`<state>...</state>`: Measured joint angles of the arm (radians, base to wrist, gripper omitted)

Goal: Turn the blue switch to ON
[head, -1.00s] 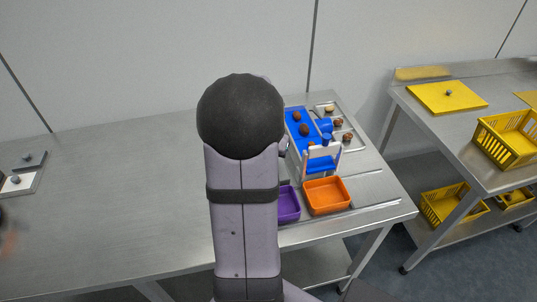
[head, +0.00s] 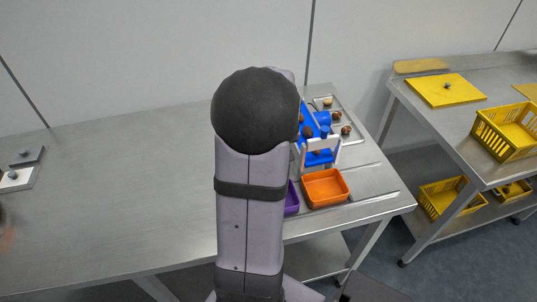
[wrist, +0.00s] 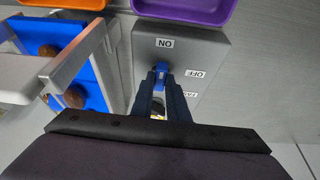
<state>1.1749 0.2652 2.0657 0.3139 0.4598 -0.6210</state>
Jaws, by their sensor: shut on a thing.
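In the wrist view, the blue switch (wrist: 160,98) stands on a grey panel (wrist: 150,60). The panel carries an ON label (wrist: 165,43), an OFF label (wrist: 195,73) and a third, partly hidden label (wrist: 189,95). My gripper (wrist: 160,76) is shut on the blue switch, with one dark finger on each side of it. The fingers cover much of the switch, so its exact pointing is hard to tell. In the head view, my arm hides the switch, the panel and the gripper.
An orange tray (head: 325,203) and a purple tray (head: 292,207) sit at the table's front right. Behind them is a blue belt (head: 307,117) with brown dates and a white frame (head: 336,147). The table's left side is largely clear. Yellow crates stand on another table.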

